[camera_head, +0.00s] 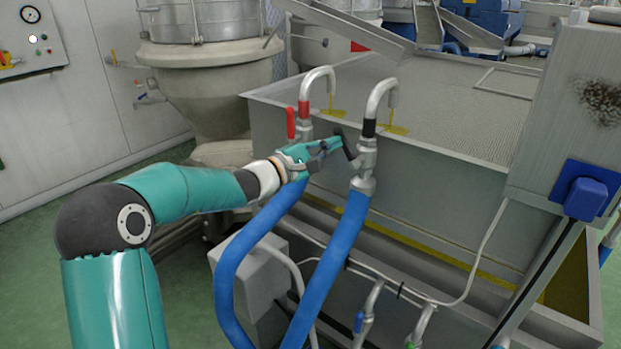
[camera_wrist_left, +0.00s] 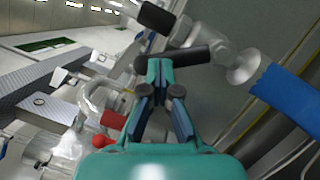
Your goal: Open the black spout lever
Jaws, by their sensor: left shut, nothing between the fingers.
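The black spout (camera_head: 380,100) is a curved metal pipe with a black band, fixed at the tank's front wall above a blue hose. Its black lever (camera_head: 347,146) stands up tilted to the left of the valve body (camera_head: 366,158). My left gripper (camera_head: 338,143) is at this lever, its fingers shut with nothing between them. In the left wrist view the black lever (camera_wrist_left: 188,57) lies across the tips of my left gripper (camera_wrist_left: 160,66); I cannot tell whether they touch. My right gripper is not in view.
The red-banded spout (camera_head: 304,103) with its upright red lever (camera_head: 290,122) is just left of and behind my gripper. Blue hoses (camera_head: 336,258) hang below both spouts. The metal tank (camera_head: 440,186) stands behind, and a grey box with a blue socket (camera_head: 585,196) is at the right.

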